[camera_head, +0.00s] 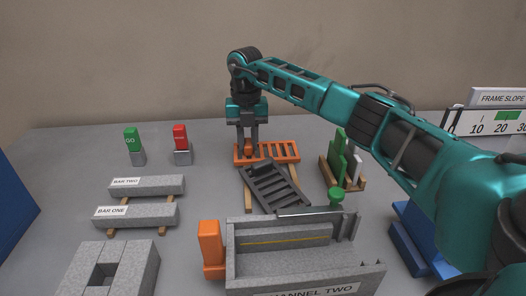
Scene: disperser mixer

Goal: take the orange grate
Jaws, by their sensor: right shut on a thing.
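The orange grate (285,152) lies at the back middle of the table, flat or nearly so, partly behind a dark grey grate. My right gripper (248,153) points down at the left end of the orange grate and is shut on it. Its fingertips cover that end, and I cannot tell whether the grate is lifted clear of its support. The dark grey grate (277,188) lies just in front, slanted, on wooden strips. My left gripper is not in view.
A grey trough marked CHANNEL TWO (305,273) stands in front with an orange block (211,246) at its left. Bars BAR ONE (136,216) and BAR TWO (147,186) lie left.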

